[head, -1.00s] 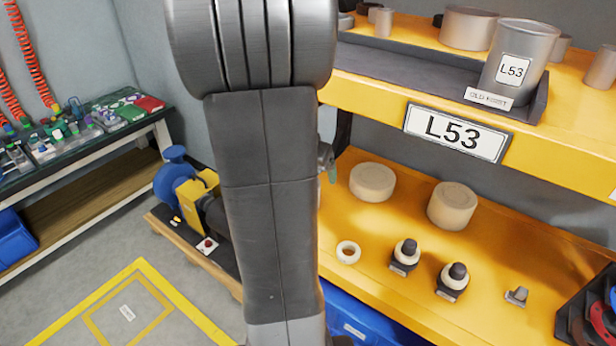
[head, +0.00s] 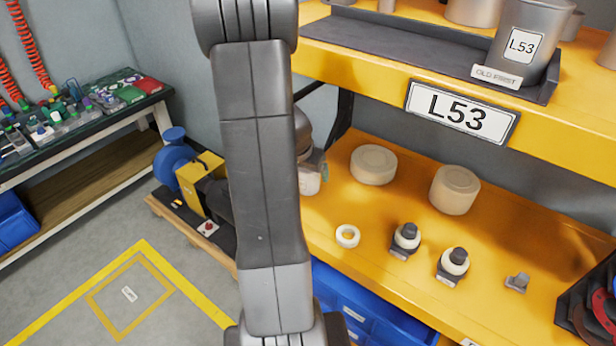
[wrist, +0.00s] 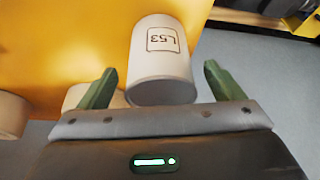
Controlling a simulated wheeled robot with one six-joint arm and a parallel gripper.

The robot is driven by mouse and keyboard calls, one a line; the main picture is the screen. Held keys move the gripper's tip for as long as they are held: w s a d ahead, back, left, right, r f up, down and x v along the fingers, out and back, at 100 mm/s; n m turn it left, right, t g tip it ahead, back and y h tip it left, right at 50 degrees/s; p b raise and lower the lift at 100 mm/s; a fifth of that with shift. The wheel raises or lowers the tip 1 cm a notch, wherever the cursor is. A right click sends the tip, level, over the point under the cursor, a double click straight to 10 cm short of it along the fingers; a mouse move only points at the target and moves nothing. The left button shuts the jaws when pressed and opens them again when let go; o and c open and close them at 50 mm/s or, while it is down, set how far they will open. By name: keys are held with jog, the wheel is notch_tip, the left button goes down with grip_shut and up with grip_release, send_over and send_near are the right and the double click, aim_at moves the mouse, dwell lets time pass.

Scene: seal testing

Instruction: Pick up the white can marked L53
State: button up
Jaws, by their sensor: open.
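A white can marked L53 (wrist: 162,55) is in the wrist view, its label near its far end. My gripper (wrist: 161,70) is open, with one green finger to the left of the can and one to the right. The can's near end lies between the fingers, with gaps on both sides. In the head view my arm hides most of my gripper and this can cannot be made out. A grey-looking can also marked L53 (head: 521,48) stands on the upper shelf, in a dark tray (head: 385,47) labelled OLD FIRST.
The yellow lower shelf (head: 350,215) holds two beige round pieces (head: 455,190), a white ring (head: 347,236) and two black-topped fittings (head: 454,262). The upper shelf with its L53 sign (head: 461,111) overhangs it. Blue bins (head: 380,315) are below. In the wrist view pale round things lie left of the can.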

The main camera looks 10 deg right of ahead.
jog(key=shift+x, duration=1.2)
jog(key=c, duration=1.3)
jog(key=shift+o, duration=0.2)
jog(key=shift+r, duration=0.2)
